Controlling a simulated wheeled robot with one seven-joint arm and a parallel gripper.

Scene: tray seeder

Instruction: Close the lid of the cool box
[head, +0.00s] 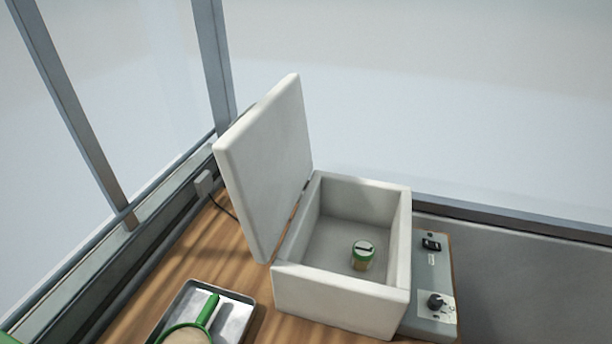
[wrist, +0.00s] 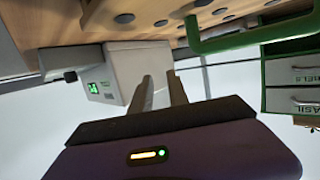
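The cool box (head: 338,298) is a white box on the wooden bench in the head view. Its lid (head: 268,165) stands open on the left side, hinged along the box's left edge and tilted slightly back. A small jar (head: 362,256) with a green and white top stands inside the box. My gripper (wrist: 160,88) shows only in the wrist view. Its two fingers are a little apart with nothing seen between them.
A metal tray (head: 240,318) with a green-rimmed sieve (head: 187,334) lies left of the box. A grey control panel (head: 432,285) with a knob adjoins its right side. Glass walls with metal frames stand behind. The wrist view shows a green handle (wrist: 245,37) and labelled drawers (wrist: 292,100).

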